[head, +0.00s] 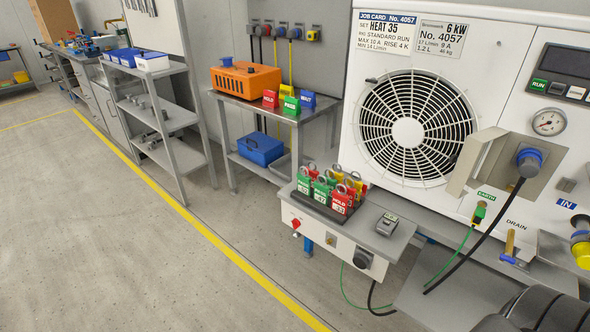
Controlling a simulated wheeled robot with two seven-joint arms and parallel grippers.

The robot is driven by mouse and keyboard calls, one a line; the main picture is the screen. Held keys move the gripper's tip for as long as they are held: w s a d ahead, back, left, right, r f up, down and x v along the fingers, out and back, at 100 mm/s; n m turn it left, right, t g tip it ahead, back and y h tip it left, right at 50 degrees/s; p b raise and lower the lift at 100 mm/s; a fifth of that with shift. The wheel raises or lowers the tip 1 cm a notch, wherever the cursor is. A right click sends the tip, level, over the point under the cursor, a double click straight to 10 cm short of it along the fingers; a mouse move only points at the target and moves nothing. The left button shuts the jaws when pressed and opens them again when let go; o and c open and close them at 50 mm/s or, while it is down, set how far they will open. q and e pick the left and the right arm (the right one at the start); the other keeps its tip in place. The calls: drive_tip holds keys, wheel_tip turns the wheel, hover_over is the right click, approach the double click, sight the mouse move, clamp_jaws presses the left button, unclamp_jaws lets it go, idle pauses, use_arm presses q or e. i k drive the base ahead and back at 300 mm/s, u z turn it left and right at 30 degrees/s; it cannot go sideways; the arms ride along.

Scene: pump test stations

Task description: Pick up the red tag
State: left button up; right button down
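A red tag (342,200) with a white label and a metal ring on top stands at the front right of a dark rack (318,210). The rack sits on the small grey shelf at the centre of the head view. Green tags (304,184) stand to its left in the same rack. More red and yellow tags stand behind, partly hidden. Another red tag-like card (270,99) stands on the back table beside a green and a blue one.
A grey device (387,224) lies right of the rack on the shelf (372,243). The white heat unit (470,40) with its fan stands behind. Black and green cables (452,262) hang at the right. An orange case (246,79) sits on the back table. The floor at left is clear.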

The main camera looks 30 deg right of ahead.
sight(313, 175)
drive_tip(key=z, duration=0.35)
drive_tip(key=i, duration=0.8)
drive_tip(key=z, duration=0.65)
drive_tip(key=i, duration=0.3)
drive_tip(key=z, duration=2.2)
drive_tip(key=k, duration=0.8)
drive_tip(key=u, duration=1.4)
drive_tip(key=i, duration=0.5)
drive_tip(key=u, duration=0.05)
